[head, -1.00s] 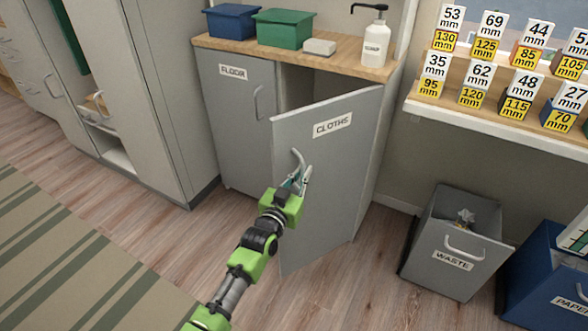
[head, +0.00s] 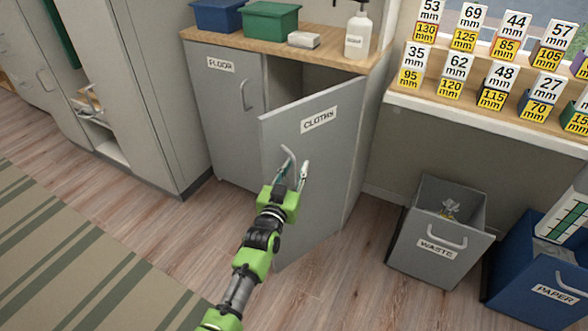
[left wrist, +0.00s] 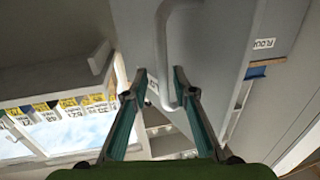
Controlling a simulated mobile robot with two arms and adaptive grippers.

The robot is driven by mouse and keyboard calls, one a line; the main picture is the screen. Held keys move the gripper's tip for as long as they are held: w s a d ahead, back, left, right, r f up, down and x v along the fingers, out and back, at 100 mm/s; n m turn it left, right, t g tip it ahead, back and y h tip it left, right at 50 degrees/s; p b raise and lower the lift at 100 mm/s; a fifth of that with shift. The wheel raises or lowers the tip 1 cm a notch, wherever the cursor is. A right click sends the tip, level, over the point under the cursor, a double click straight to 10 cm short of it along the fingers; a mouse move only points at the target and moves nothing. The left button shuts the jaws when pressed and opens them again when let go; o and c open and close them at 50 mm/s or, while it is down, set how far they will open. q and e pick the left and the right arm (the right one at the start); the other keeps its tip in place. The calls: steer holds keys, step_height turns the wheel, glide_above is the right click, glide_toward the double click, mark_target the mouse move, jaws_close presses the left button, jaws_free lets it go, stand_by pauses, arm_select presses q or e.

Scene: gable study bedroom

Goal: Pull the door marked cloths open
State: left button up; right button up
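The grey door marked CLOTHS (head: 318,170) stands partly open, its free edge swung out into the room. Its curved light handle (head: 289,157) is on the outer face near the free edge. My left gripper (head: 294,168) is at the handle, fingers spread. In the left wrist view the handle (left wrist: 169,45) runs between the open fingers (left wrist: 160,76), with space showing beside it; contact is not clear. The lower part of the handle is partly hidden by the fingers in the head view. My right gripper is not in view.
The shut FLOOR door (head: 225,125) is left of the opening. Boxes and a soap bottle (head: 358,32) stand on the wooden top. A waste bin (head: 437,250) and a blue paper bin (head: 540,285) stand to the right. Floor in front of the door is clear.

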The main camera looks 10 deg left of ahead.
arm_select(q)
steer(key=shift+s+a+f, duration=0.1)
steer(key=shift+s+a+f, duration=0.1)
steer(key=shift+s, duration=0.4)
steer(key=s+a, duration=0.1)
steer(key=s, duration=0.9)
steer(key=shift+s+a, duration=0.35)
steer(key=shift+s, duration=0.05)
